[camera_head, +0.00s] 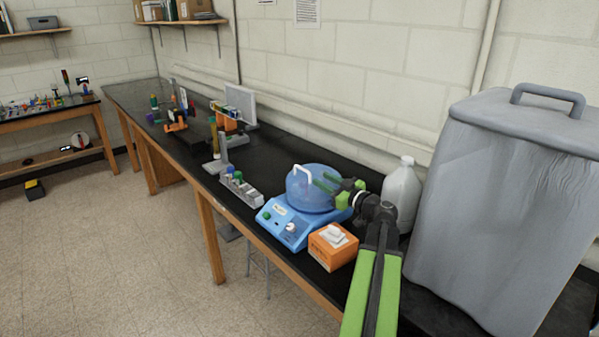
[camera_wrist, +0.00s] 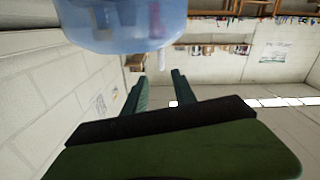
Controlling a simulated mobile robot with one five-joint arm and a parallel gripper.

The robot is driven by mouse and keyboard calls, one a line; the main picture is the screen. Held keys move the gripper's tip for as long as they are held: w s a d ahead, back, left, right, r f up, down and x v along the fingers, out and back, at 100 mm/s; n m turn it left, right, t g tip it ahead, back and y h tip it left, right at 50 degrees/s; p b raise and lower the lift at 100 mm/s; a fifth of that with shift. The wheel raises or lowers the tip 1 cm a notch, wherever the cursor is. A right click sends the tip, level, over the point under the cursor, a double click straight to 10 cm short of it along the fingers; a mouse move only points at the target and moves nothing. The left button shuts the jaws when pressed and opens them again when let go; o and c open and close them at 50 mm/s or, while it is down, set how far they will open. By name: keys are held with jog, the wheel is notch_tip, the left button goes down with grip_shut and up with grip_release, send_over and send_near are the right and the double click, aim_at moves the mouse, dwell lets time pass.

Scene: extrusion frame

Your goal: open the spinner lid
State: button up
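The spinner is a blue base (camera_head: 285,226) with a green knob and a white knob, standing on the black bench. Its round, translucent blue lid (camera_head: 308,199) sits on top and looks closed. A white handle (camera_head: 296,176) stands at the lid's left side. My gripper (camera_head: 318,180) has green fingers that reach left across the lid's upper part, toward the handle. In the wrist view my gripper (camera_wrist: 161,78) shows two fingers apart with nothing held between them. The lid (camera_wrist: 120,25) fills the top left there. I cannot tell whether the fingers touch the lid.
An orange box (camera_head: 332,248) stands in front of the spinner. A white jug (camera_head: 402,192) and a large grey container (camera_head: 505,200) stand to the right. A grey rack (camera_head: 240,190) is just left. The black bench (camera_head: 275,158) has some free room behind.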

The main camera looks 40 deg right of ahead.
aim_at(298, 167)
jog(key=w, duration=1.2)
jog(key=shift+w+d, duration=0.1)
jog(key=shift+d, duration=0.25)
grip_shut()
dwell(0.6)
